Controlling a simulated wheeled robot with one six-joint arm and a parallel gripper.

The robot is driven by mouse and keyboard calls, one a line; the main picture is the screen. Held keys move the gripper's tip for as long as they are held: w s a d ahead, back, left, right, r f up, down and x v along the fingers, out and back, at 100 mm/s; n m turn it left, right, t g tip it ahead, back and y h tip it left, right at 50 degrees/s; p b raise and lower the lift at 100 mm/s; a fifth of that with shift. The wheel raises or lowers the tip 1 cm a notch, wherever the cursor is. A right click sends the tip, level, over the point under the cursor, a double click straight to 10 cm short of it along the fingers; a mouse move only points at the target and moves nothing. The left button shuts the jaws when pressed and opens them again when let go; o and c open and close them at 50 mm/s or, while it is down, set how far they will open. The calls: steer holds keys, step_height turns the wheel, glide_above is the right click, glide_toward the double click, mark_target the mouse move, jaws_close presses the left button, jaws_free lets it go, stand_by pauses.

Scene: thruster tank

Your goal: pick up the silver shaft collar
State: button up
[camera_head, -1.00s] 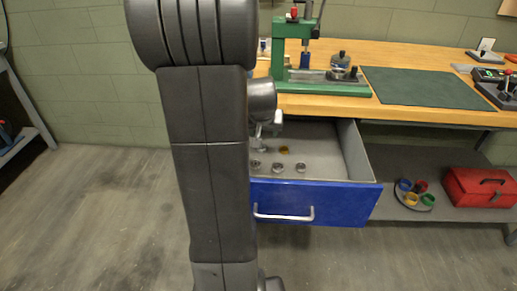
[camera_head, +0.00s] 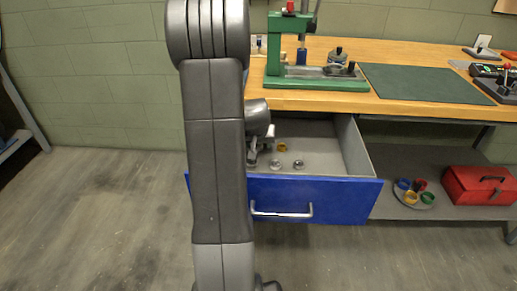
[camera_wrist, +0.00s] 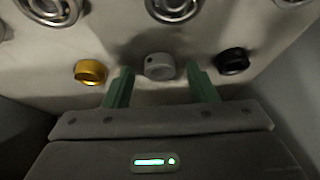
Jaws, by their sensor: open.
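The silver shaft collar (camera_wrist: 160,66) lies on the drawer floor in the wrist view, between a gold collar (camera_wrist: 90,72) and a black collar (camera_wrist: 233,60). My gripper (camera_wrist: 160,76) is open, with one green finger on each side of the silver collar near the fingertips. Gaps show on both sides, and nothing is held. In the head view my gripper (camera_head: 258,156) is low in the open drawer, partly hidden by my arm. The gold collar (camera_head: 282,147) shows there too; I cannot make out the silver collar in that view.
The blue drawer (camera_head: 345,198) is open below the wooden bench, and its walls enclose the parts. Larger ring-shaped bearings (camera_wrist: 173,8) lie in a row beyond the collars. A green press (camera_head: 275,70) stands on the bench. A red toolbox (camera_head: 480,186) sits on the lower shelf.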

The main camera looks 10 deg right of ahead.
steer(key=c, duration=1)
steer(key=shift+c, duration=0.3)
steer(key=shift+r, duration=0.1)
